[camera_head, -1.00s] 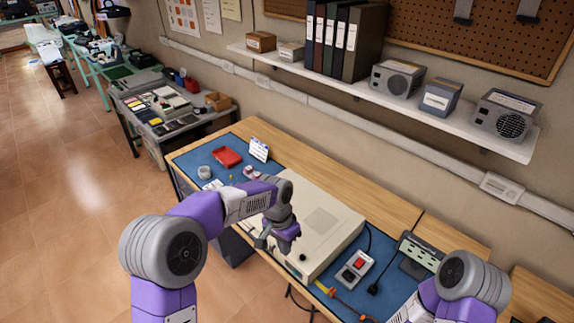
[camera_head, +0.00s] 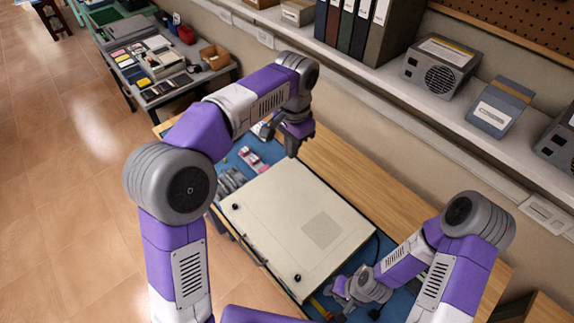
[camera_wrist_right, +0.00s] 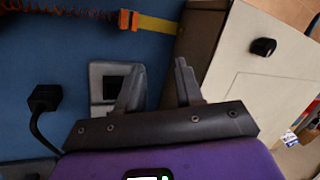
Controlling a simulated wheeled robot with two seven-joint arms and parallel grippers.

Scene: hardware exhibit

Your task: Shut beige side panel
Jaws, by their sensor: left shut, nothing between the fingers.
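The beige side panel (camera_head: 285,225) lies on top of a computer case on the workbench, with black knobs near its corners. I cannot tell whether it sits fully flush. It also shows at the right of the right wrist view (camera_wrist_right: 255,85). My left gripper (camera_head: 292,150) is shut and empty at the panel's far edge; whether it touches is unclear. My right gripper (camera_head: 336,296) is low beside the panel's near right end. In the right wrist view its fingers (camera_wrist_right: 158,85) are apart with nothing between them, over the blue mat beside the case's side.
A grey switch box (camera_wrist_right: 105,80), a black plug (camera_wrist_right: 45,98) and an orange coiled cord (camera_wrist_right: 70,10) lie on the blue mat by my right gripper. A shelf (camera_head: 430,105) with binders and grey boxes runs along the wall. Bare wood (camera_head: 350,165) lies behind the case.

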